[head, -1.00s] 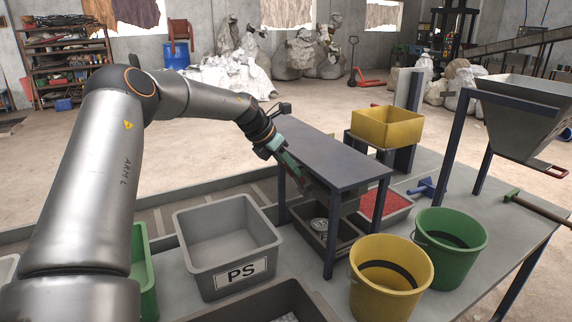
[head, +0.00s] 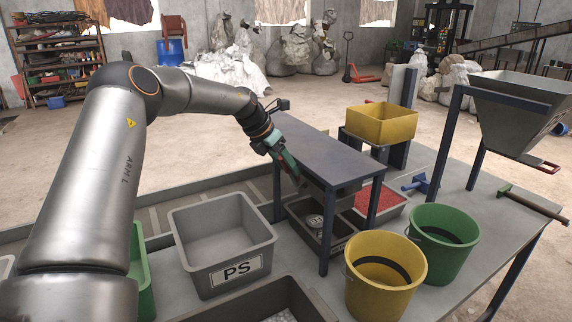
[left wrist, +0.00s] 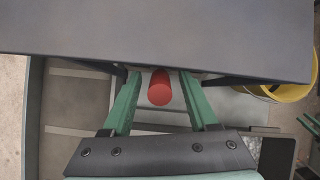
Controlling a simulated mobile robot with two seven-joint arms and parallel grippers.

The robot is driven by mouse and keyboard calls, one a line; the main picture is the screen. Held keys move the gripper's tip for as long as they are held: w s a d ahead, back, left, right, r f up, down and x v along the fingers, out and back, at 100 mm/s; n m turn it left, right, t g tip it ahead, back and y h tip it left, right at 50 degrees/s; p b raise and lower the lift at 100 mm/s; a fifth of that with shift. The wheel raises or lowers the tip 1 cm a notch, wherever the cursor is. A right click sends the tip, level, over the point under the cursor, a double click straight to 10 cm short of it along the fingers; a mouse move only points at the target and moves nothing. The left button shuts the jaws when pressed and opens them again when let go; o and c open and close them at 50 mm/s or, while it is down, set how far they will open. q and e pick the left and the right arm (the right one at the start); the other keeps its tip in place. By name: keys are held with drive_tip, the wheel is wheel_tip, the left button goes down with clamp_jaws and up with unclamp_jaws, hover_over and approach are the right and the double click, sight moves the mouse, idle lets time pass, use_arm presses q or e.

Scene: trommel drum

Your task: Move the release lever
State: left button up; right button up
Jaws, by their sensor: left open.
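A red cylindrical knob (left wrist: 160,88), which looks like the end of the release lever, shows in the left wrist view just below the edge of a dark tabletop (left wrist: 160,40). My left gripper (left wrist: 158,98) is open, with one green finger on each side of the knob and a gap on both sides. In the head view my left gripper (head: 294,172) is at the left side of the dark raised table (head: 325,155), its fingers partly hidden by the tabletop. My right gripper is not in view.
The raised table's top and legs crowd my left gripper. A grey PS bin (head: 222,245) stands left of it; a yellow bucket (head: 385,275) and a green bucket (head: 442,243) stand right. A dark tray (head: 305,213) and a red-filled tray (head: 380,203) sit beneath and beside the table.

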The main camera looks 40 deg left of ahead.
use_arm(q)
drive_tip(key=b+v, duration=0.1)
drive_tip(key=v, duration=1.1)
drive_tip(key=shift+s+r, duration=0.15)
drive_tip(key=shift+r, duration=0.05)
